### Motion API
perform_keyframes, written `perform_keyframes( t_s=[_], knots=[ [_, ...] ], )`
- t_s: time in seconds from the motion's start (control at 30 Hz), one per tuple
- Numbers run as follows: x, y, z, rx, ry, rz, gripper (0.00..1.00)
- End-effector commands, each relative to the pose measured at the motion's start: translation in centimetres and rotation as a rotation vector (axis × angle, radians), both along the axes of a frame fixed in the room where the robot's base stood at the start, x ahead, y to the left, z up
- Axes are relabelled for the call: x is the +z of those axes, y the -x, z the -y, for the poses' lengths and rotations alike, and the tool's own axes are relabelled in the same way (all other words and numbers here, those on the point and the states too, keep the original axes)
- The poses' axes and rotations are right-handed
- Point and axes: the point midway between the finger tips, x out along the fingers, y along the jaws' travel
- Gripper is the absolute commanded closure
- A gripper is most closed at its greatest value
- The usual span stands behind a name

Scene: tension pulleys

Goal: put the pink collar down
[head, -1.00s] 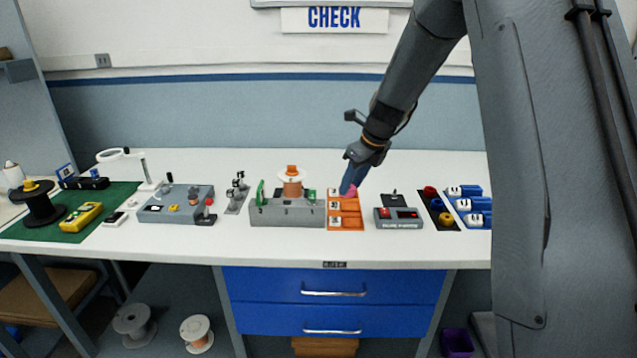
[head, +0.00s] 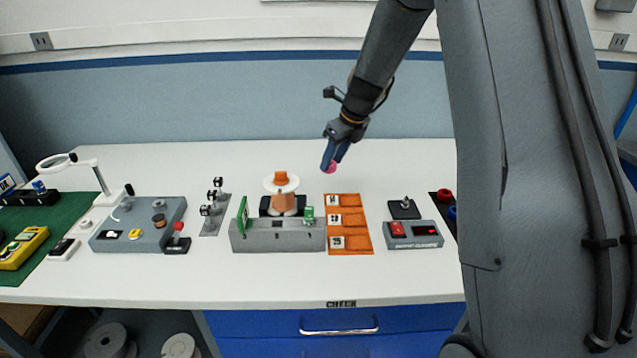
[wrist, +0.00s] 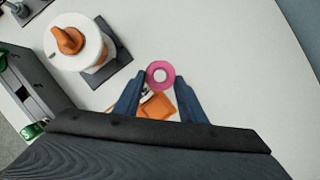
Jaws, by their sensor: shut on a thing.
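The pink collar (head: 329,168) is at the tips of my gripper (head: 331,163), behind the orange tray in the head view. In the wrist view the pink collar (wrist: 160,74) shows as a ring with a hole, between the two blue fingertips of my gripper (wrist: 159,84). My gripper is shut on it. The orange tray (head: 362,230) has several compartments with white labels. In the wrist view part of the orange tray (wrist: 157,107) shows below the collar, between the fingers.
A grey fixture (head: 278,236) with a white-and-copper spool (head: 284,201) stands left of the tray. A grey box with a red switch (head: 414,235) stands to the right. The white table (head: 400,165) is clear behind the tray.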

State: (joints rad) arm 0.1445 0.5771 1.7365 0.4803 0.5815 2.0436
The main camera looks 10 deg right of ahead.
Motion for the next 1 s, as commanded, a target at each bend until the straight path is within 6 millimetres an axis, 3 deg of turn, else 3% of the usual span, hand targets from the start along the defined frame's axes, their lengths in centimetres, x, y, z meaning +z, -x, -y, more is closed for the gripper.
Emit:
perform_keyframes(
  t_s=[0.2,0.43,0.6,0.83,0.87,0.97,1.0],
  knots=[
    [-3.6,0.1,0.0,-0.001,-0.001,-0.003,0.85],
    [-5.3,0.1,-0.1,0.002,0.0,-0.002,0.85],
    [-7.6,0.1,-0.2,0.001,-0.001,-0.003,0.85],
    [-8.1,0.0,-0.2,0.002,0.0,0.0,0.85],
    [-8.1,0.0,-0.2,0.002,0.0,0.0,0.61],
    [-8.1,0.0,-0.2,0.003,0.0,0.0,0.44],
    [-8.1,0.0,-0.2,0.003,0.0,0.0,0.44]
  ],
)
